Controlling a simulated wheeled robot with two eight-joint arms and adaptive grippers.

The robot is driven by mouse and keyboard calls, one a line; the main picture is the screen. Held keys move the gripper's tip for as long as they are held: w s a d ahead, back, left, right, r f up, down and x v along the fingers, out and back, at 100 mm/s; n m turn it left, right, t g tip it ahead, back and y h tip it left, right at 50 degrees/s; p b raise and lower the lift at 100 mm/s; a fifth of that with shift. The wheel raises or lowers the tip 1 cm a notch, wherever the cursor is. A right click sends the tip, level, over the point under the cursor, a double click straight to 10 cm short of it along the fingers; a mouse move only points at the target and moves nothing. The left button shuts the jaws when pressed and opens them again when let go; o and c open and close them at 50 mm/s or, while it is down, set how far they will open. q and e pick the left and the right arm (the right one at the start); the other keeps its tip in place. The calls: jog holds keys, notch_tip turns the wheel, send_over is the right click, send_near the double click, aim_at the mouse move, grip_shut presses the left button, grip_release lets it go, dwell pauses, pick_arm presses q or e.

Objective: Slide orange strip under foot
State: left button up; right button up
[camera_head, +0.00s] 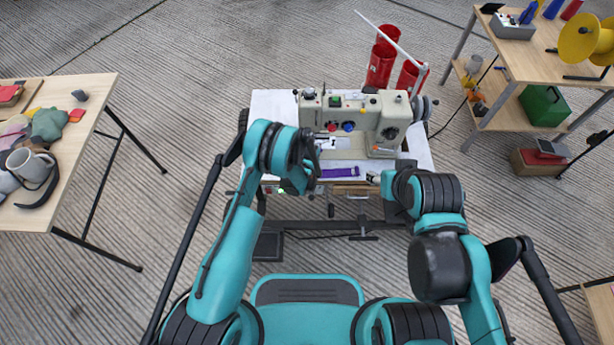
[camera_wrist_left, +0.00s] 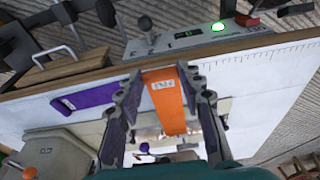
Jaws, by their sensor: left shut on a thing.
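A cream sewing machine (camera_head: 350,108) stands on a white table (camera_head: 268,105) in the head view. Its presser foot cannot be made out. My left gripper (camera_head: 311,168) is over the table's front left part, in front of the machine. In the left wrist view its two fingers (camera_wrist_left: 160,78) are on either side of the orange strip (camera_wrist_left: 168,105), which has a small white label. The gripper is shut on the strip. The strip's end near the machine is partly hidden. My right gripper (camera_head: 376,178) is at the table's front right; its fingers are too small to read.
A purple strip (camera_head: 340,172) lies on the table near its front edge, and shows in the left wrist view (camera_wrist_left: 88,97). Red thread cones (camera_head: 380,65) stand behind the machine. Wooden tables stand left and right.

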pick_arm(q)
jog(key=shift+w+f+b, duration=0.2)
jog(key=shift+f+b, duration=0.25)
jog(key=shift+f, duration=0.75)
jog(key=shift+w+f, duration=0.1)
jog(key=shift+w, duration=3.15)
jog(key=shift+f, duration=0.15)
jog(key=o, duration=0.9)
jog(key=shift+o, duration=0.2)
notch_tip(320, 180, up, 12)
jog(key=s, duration=0.2)
jog(key=shift+s, duration=0.2)
